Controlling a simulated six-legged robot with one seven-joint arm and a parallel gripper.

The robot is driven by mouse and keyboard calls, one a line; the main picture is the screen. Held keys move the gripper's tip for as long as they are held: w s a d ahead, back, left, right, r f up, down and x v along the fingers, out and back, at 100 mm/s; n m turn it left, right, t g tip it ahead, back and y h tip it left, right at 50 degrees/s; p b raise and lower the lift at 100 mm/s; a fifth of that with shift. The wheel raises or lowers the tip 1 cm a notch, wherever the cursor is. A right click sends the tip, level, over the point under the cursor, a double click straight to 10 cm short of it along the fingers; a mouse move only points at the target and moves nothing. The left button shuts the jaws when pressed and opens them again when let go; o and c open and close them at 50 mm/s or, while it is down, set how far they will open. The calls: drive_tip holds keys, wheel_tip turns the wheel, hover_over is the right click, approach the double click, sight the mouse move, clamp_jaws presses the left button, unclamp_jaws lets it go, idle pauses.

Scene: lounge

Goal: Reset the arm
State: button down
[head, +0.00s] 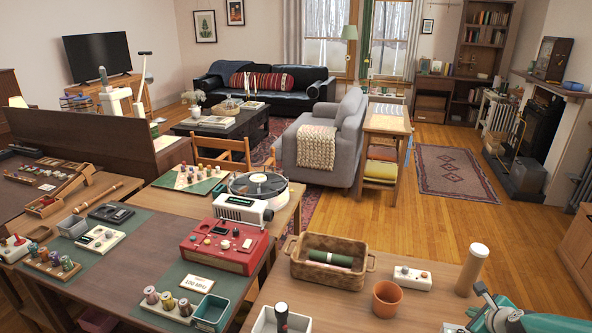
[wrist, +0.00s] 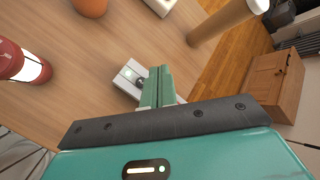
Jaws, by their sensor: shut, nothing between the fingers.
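My gripper (wrist: 157,85) shows in the wrist view with its green fingers together and nothing between them. It points at the table top, over or near a small white device (wrist: 128,78) that the fingers partly hide. I cannot tell whether they touch it. In the head view, part of my teal arm shows at the lower right corner, above the right end of the light wooden table (head: 345,302).
Near my arm stand a tan cylinder (head: 472,268), a terracotta pot (head: 387,299), a white switch box (head: 411,279) and a basket (head: 304,272). A red and white cylinder (wrist: 22,65) is at the wrist view's left. Open floor (head: 530,240) lies beyond the table.

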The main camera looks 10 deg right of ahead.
drive_tip(key=w+a+r+n+g+y, duration=0.1)
drive_tip(key=w+a+r+n+g, duration=0.1)
drive_tip(key=a+n, duration=0.6)
drive_tip(key=w+a+r+n+g, duration=0.25)
drive_tip(key=a+n, duration=0.45)
drive_tip(key=a, duration=0.4)
drive_tip(key=s+a+r+n+y, duration=0.1)
drive_tip(key=s+a+r+n, duration=0.4)
drive_tip(key=a, duration=0.6)
drive_tip(key=s+a+r+n+t, duration=0.1)
drive_tip(key=s+a+r+n, duration=0.4)
drive_tip(key=a+r+n, duration=0.5)
wheel_tip(320, 180, up, 2)
drive_tip(key=shift+s+a+r+y, duration=0.1)
drive_tip(key=shift+s+a+y, duration=0.15)
drive_tip(key=shift+a+y, duration=0.2)
drive_tip(key=shift+t, duration=0.25)
